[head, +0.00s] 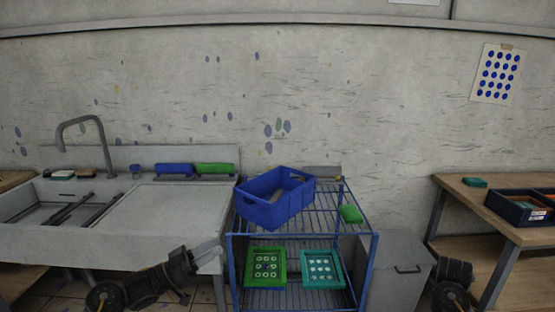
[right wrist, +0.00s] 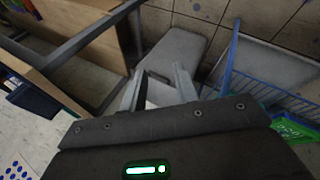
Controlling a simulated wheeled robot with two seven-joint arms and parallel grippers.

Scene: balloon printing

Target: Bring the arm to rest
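My left gripper (head: 208,251) is low in front of the sink unit, left of the blue wire rack. Its two pale fingers look apart, with nothing seen between them. No object is in either gripper.
A blue wire rack (head: 373,255) holds a blue crate (head: 272,207), a green tray (head: 251,270) and a teal tray (head: 339,272). A grey sink (head: 150,225) stands left. A grey cabinet (head: 400,265) and a wooden table (head: 470,200) stand right.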

